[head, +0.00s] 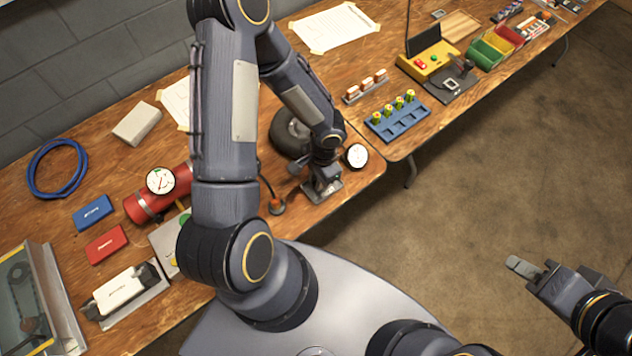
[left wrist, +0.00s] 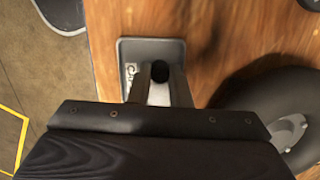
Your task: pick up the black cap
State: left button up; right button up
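The black cap (left wrist: 160,72) shows in the left wrist view as a small dark round thing over a grey plate (left wrist: 128,50) with printed marks. My left gripper (left wrist: 160,78) points down at the plate, one finger on each side of the cap. The gap to each finger is too small to tell whether they press on it. In the head view my left gripper (head: 325,182) is low over the plate (head: 322,194) near the table's front edge, and hides the cap. My right gripper (head: 524,268) hangs over the floor at the right, with nothing visible held; its finger gap is unclear.
A black round body (head: 284,130) stands close beside my left gripper, with a white dial (head: 356,156) to its right. A red cylinder (head: 160,203) with a gauge lies left of my arm. A blue rack (head: 400,122) stands on the table further right.

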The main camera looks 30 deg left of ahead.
pick_arm(q)
grip_shut()
jog(key=shift+r, duration=0.1)
jog(key=shift+r, duration=0.6)
jog(key=s+d+r+b, duration=0.1)
jog(key=s+d+r, duration=0.1)
jog(key=d+r, duration=0.4)
jog(key=s+d+r+b, duration=0.2)
jog(key=d+r, duration=0.3)
jog(key=d, duration=0.2)
jog(key=shift+s+d+r+b, duration=0.15)
jog(key=shift+s+r+b, duration=0.15)
jog(key=shift+s+r, duration=0.05)
